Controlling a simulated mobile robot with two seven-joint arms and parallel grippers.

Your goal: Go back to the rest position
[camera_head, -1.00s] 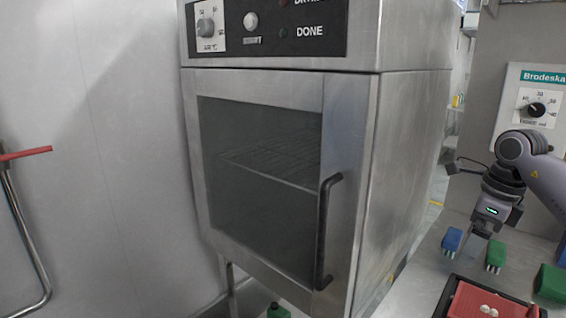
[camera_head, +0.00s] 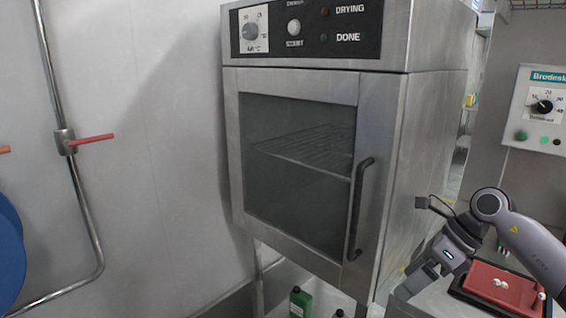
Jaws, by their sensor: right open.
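My right gripper (camera_head: 418,283) is at the lower right in the head view, at the end of my grey arm that comes in from the right. Its jaws are open, point down and left, and hold nothing that I can see. It is beside the left edge of a red tray (camera_head: 487,279) with a few small white pieces on it. My left gripper is out of view.
A steel drying oven (camera_head: 372,90) with its glass door closed and a black handle (camera_head: 357,210) fills the middle. A wall pipe with a red lever (camera_head: 92,140) is at left. A green bottle (camera_head: 300,302) stands below the oven. A control panel (camera_head: 535,108) is at right.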

